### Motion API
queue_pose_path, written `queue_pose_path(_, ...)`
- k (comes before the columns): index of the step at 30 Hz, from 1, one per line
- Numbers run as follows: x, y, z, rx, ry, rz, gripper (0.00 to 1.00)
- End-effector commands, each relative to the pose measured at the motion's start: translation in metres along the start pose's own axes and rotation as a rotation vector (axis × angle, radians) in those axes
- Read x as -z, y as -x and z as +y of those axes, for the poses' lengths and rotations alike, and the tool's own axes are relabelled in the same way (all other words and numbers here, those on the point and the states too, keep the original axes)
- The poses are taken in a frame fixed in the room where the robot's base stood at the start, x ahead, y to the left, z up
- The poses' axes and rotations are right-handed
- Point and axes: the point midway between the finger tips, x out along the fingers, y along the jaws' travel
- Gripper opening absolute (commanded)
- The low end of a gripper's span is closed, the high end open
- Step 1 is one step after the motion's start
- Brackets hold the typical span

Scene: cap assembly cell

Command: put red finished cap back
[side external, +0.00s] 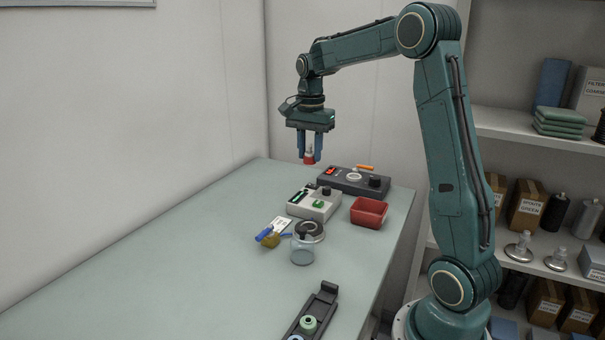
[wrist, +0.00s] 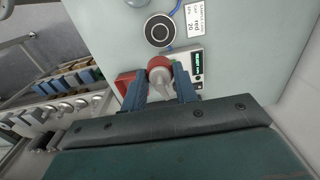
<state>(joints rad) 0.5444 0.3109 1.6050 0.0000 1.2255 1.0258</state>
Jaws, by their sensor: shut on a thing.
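My gripper (side external: 310,153) is above the far part of the table, pointing down, with its blue fingers shut on a red cap (side external: 309,160). In the wrist view the red cap (wrist: 159,63) sits between the fingertips, with a pale part showing on it. The cap is held in the air, clear of the devices below. A dark rack (side external: 323,302) lies at the near edge of the table. It holds a green cap (side external: 308,324) and a blue one partly cut off by the frame.
Below stand a dark box (side external: 345,182) with a red display, a pale box (side external: 313,206) with a green display, and a red bin (side external: 369,212). The table's left side is clear.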

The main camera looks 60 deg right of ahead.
Motion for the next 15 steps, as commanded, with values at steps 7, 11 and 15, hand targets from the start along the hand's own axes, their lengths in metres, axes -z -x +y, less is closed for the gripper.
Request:
queue_pose_path(7, 0.001, -0.002, 0.001, 0.000, 0.000, 0.000, 0.20)
queue_pose_path(11, 0.003, -0.008, 0.005, -0.003, -0.001, -0.002, 0.20)
queue_pose_path(15, 0.008, -0.022, 0.016, -0.002, -0.003, -0.002, 0.20)
